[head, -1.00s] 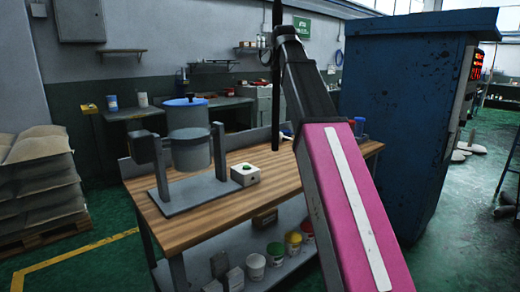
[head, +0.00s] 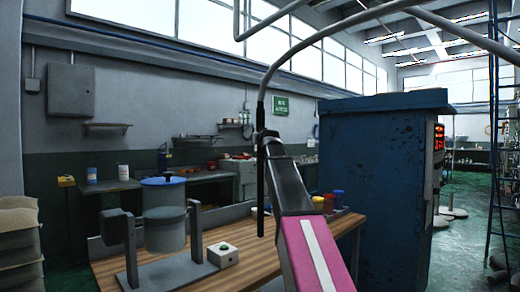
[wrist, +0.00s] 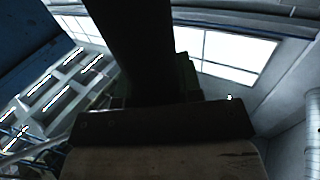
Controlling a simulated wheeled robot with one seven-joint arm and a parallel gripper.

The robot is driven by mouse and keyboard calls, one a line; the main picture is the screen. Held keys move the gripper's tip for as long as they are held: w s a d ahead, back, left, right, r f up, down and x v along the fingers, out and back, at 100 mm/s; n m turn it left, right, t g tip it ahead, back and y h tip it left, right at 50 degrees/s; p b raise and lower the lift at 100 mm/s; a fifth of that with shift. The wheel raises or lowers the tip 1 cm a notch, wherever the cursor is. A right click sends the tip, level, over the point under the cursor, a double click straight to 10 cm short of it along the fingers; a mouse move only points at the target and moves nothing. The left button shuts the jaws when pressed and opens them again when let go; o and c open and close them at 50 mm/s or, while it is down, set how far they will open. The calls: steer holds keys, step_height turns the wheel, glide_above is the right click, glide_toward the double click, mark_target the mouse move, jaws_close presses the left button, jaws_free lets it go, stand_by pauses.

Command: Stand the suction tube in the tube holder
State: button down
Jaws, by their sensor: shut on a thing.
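My gripper (head: 266,138) is shut on the suction tube, high over the right part of the workbench in the head view. The suction tube (head: 261,192) is a thin black rod that hangs about upright. A grey hose (head: 290,62) rises from its top and arches to the right, out of view. In the wrist view a broad dark shape fills the upper middle; I cannot tell whether it is the tube. I cannot pick out the tube holder in either view.
On the wooden workbench (head: 262,262) stand a grey pot with a blue lid (head: 164,225) in a metal stand and a white box with a green button (head: 222,256). Small cups (head: 328,203) stand at its far right. A tall blue cabinet (head: 370,190) stands right of it.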

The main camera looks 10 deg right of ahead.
mark_target(260, 147)
steer(key=shift+d+f, duration=0.1)
steer(key=shift+f, duration=1.9)
steer(key=c, duration=1.1)
jaws_free()
steer(key=shift+f, duration=0.15)
steer(key=o, duration=0.3)
